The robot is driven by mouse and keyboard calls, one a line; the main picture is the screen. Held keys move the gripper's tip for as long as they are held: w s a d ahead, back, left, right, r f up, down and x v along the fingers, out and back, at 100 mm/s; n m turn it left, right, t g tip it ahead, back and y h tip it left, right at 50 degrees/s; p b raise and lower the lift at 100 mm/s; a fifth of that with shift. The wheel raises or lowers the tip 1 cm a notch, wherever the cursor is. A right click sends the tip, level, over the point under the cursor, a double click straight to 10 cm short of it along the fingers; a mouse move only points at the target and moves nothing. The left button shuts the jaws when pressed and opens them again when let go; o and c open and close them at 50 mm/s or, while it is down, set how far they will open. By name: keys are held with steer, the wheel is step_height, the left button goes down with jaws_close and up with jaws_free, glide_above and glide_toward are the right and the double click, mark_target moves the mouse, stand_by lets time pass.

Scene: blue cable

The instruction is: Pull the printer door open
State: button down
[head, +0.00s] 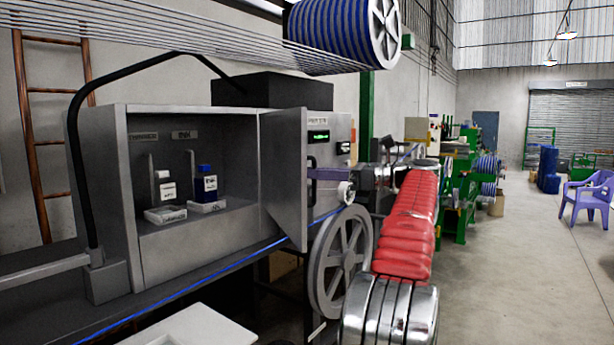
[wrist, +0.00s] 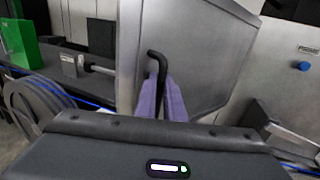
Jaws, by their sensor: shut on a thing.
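The grey printer door (head: 284,178) stands swung well out from the right side of the printer cabinet (head: 180,262), whose inside is in plain view. In the wrist view the door (wrist: 195,50) fills the upper middle, with a bent black handle (wrist: 154,55) on it. My gripper (wrist: 164,98) has its purple fingers closed around the handle. In the head view my gripper (head: 324,174) shows at the outer side of the door.
Inside the cabinet are a white bottle (head: 166,189) and a blue bottle (head: 207,184), each on a white tray. A blue cable (head: 205,273) runs along the front below. A grey spoked wheel (head: 340,262) stands just below the door.

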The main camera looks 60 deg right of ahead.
steer(key=shift+w+d+f, duration=0.25)
steer(key=shift+d+f, duration=0.05)
steer(key=shift+f, duration=0.2)
steer(key=c, duration=1.8)
jaws_free()
steer(key=shift+w, duration=0.1)
steer(key=shift+c, duration=0.2)
steer(key=shift+r, duration=0.1)
steer(key=s+d, duration=0.2)
steer(key=s, duration=1.1)
steer(key=shift+s, duration=0.4)
steer(key=shift+c, duration=0.4)
